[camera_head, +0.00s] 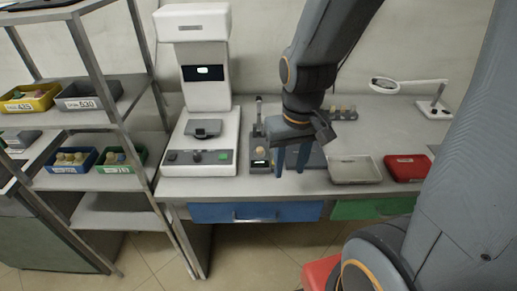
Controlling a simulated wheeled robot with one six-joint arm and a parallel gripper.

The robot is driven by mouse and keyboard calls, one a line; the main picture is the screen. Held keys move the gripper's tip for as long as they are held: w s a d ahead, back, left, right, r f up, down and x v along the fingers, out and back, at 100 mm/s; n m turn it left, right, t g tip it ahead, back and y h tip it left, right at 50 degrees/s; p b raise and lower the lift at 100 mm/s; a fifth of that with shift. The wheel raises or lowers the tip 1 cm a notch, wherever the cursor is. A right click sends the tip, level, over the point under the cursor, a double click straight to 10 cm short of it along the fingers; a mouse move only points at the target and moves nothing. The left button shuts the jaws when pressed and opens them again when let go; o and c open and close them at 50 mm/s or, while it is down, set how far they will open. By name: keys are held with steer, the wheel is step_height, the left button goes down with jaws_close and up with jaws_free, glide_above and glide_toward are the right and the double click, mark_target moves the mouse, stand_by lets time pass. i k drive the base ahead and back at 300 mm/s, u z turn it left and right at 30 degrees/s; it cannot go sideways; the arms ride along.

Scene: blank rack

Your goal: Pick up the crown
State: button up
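My gripper (289,171) hangs over the bench (328,183), pointing down. Its two blue fingers are apart, and I see nothing held between them.
A white machine (205,60) stands left of my gripper. A pale tray (355,170) and a red tray (407,167) lie to the right, with a lamp (436,107) behind. A metal rack (105,125) with several bins is at far left.

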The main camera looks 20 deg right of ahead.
mark_target(260, 150)
steer(key=u, duration=1.7)
steer(key=k, duration=0.8)
steer(key=z, duration=1.5)
steer(key=i, duration=0.95)
